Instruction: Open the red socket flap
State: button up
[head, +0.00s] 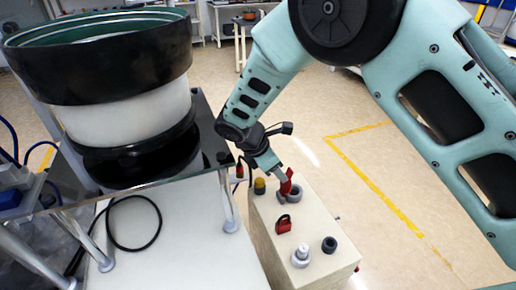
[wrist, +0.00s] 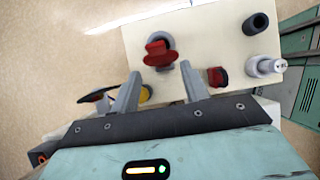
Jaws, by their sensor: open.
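The red socket flap (wrist: 160,52) sits on a round grey socket on top of a cream box (wrist: 205,40). In the head view the flap (head: 287,182) stands up from the box beside a grey ring (head: 297,194); its exact angle is hard to tell. My gripper (wrist: 160,68) is open, and its two grey fingers are spread to either side of the flap in the wrist view. Nothing is held between them. In the head view my gripper (head: 281,184) is at the flap, partly hidden by it. Contact cannot be told.
A red switch-like part (wrist: 217,76) stands right of the fingers. A silver knob (wrist: 265,66), a black cylinder (wrist: 256,23) and a yellow button (wrist: 145,93) also stand on the box. A bowl feeder (head: 120,100) on its table is at left. Floor to the right is clear.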

jog(key=b+v, duration=0.2)
jog(key=v, duration=1.2)
jog(key=shift+s, duration=0.1)
jog(key=shift+d+f, duration=0.1)
jog(key=c, duration=0.7)
jog(key=d+m+g, duration=0.1)
jog(key=m, duration=0.1)
jog(key=w+d+f+m+g+y+p, duration=0.1)
jog(key=d+m, duration=0.1)
jog(key=d+f+m+p, duration=0.1)
jog(key=d+m, duration=0.1)
jog(key=m, duration=0.1)
jog(key=shift+w+d+f+g+y, duration=0.1)
jog(key=shift+w+d+g+y, duration=0.15)
jog(key=shift+g+y, duration=0.15)
grip_shut()
jog(key=w+d+f+m+y+p, duration=0.25)
jog(key=d+m+y, duration=0.4)
jog(key=m, duration=0.75)
jog(key=w+d+f+m+y+p, duration=0.1)
jog(key=w+d+m+y+p, duration=0.2)
jog(key=d+m, duration=0.95)
jog(key=s+a+f+m+p, duration=0.2)
jog(key=a+f+p, duration=0.3)
jog(key=a, duration=0.5)
jog(key=shift+s+a+f+g, duration=0.2)
jog(key=shift+a+f+g, duration=0.2)
jog(key=shift+f, duration=0.9)
